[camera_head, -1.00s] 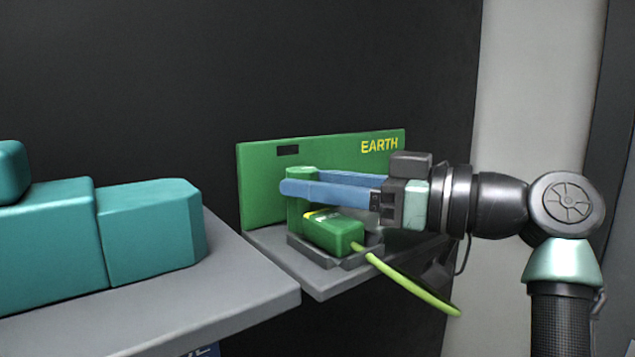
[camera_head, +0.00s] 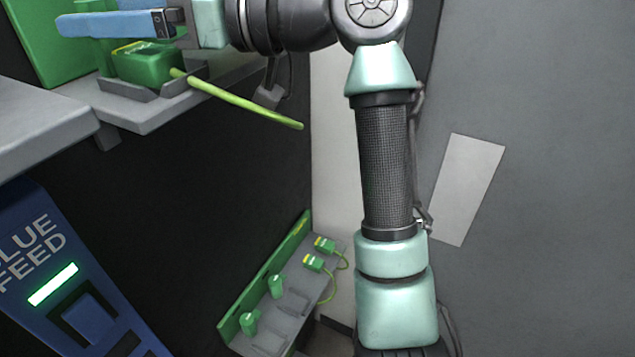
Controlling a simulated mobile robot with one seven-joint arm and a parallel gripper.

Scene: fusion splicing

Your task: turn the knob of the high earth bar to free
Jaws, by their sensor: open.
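The high earth bar's green back panel (camera_head: 40,55) is at the upper left of the head view, cut off by the frame edge. Its green upright knob (camera_head: 104,58) stands on the grey shelf, partly hidden behind a blue finger. My gripper (camera_head: 90,14) is open and level at the knob, one blue finger in front and the other behind. I cannot tell whether the fingers touch it. A green plug (camera_head: 148,66) with a yellow-green cable (camera_head: 245,108) sits in a grey holder beside the knob. The knob's top and markings are not clearly visible.
A lower green earth bar (camera_head: 262,280) holds knobs and plugs at the bottom. A blue feed unit (camera_head: 75,265) with a lit green strip is at lower left, below a grey shelf (camera_head: 40,120). A light panel (camera_head: 468,190) is on the right wall.

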